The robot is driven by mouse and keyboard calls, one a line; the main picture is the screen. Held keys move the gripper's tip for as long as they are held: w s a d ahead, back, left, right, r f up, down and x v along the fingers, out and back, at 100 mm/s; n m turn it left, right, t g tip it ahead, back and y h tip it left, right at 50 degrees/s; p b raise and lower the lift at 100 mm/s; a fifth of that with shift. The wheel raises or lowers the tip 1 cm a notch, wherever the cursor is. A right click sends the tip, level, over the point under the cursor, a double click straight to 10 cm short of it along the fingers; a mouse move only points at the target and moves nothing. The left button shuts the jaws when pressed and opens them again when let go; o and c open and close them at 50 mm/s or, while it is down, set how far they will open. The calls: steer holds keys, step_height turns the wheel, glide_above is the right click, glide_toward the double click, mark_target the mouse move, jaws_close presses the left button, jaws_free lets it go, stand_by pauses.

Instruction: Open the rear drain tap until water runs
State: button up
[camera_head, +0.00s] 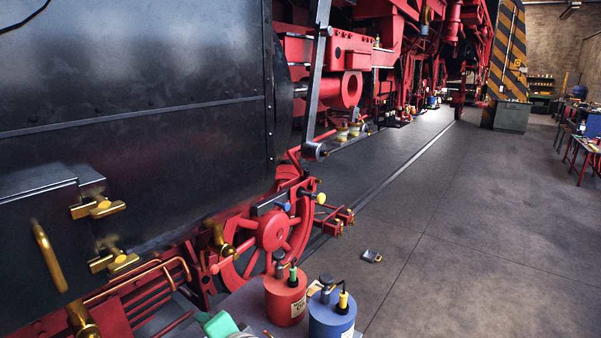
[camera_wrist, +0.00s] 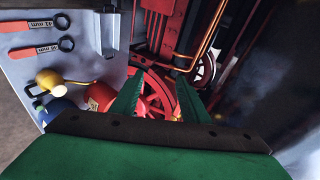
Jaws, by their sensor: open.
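My gripper (camera_wrist: 157,100) is open, with its two green fingers apart in the wrist view. In the head view, a brass tap-like fitting (camera_head: 220,240) stands in front of the red spoked wheel (camera_head: 272,230), below the black casing. Another brass fitting (camera_head: 83,319) is cut by the bottom edge. I cannot tell which is the rear drain tap. No running water is visible.
A grey bench top (camera_wrist: 25,75) holds red-handled spanners (camera_wrist: 35,24), a red can (camera_head: 286,297) and a blue can (camera_head: 331,316). A teal item (camera_head: 220,325) lies near them. The black casing (camera_head: 140,110) fills the left. Open floor (camera_head: 480,230) lies to the right.

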steer(key=s+d+f+n+t+h, duration=0.1)
steer(key=s+d+f, duration=0.3)
steer(key=f, duration=0.3)
steer(key=s+d+f+t+h, duration=0.2)
steer(key=s+d+f, duration=0.2)
steer(key=f, duration=0.3)
steer(key=s+d+f+n+t+h, duration=0.1)
steer(key=s+d+f, duration=0.3)
steer(key=f, duration=0.4)
steer(key=s+d+r+n+t+h, duration=0.1)
steer(key=s+d+n, duration=0.1)
steer(key=s, duration=1.1)
steer(key=s+d+r+n+t+h, duration=0.1)
steer(key=s+d, duration=0.4)
steer(key=s, duration=0.8)
steer(key=n+h, duration=0.1)
steer(key=n, duration=0.1)
steer(key=shift+n+h, duration=0.3)
steer(key=shift+o, duration=0.2)
steer(key=shift+s+d+r, duration=0.1)
steer(key=shift+s+r, duration=0.15)
steer(key=shift+s, duration=0.05)
steer(key=shift+w, duration=0.1)
